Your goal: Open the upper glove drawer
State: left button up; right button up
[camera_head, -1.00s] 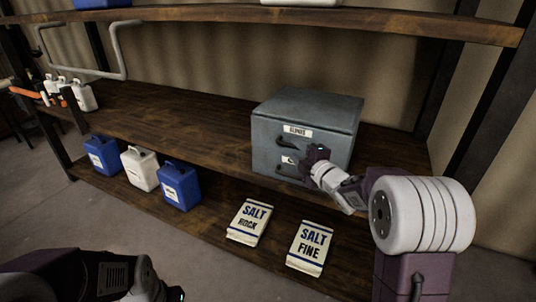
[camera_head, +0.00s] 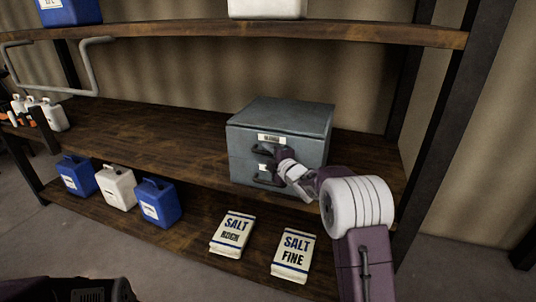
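A grey metal two-drawer cabinet (camera_head: 283,112) stands on the middle wooden shelf, right of centre. Its upper drawer (camera_head: 240,139) carries a white label, too small to read surely, and a dark handle (camera_head: 261,150). The upper drawer looks closed. The lower drawer (camera_head: 240,170) has its own dark handle and also looks closed. My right gripper (camera_head: 275,153) is at the upper drawer's front, at the right end of its handle. The fingers are small and dark there, so I cannot tell whether they grip it. My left gripper is out of view; only part of my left arm shows at bottom left.
Blue jugs (camera_head: 158,203) and a white jug (camera_head: 116,187) stand on the lower shelf, beside two salt bags (camera_head: 294,255). Small white bottles (camera_head: 54,116) stand at far left. The upper shelf edge (camera_head: 330,36) runs above the cabinet. The shelf left of the cabinet is clear.

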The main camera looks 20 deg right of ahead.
grip_shut()
dwell(1.4)
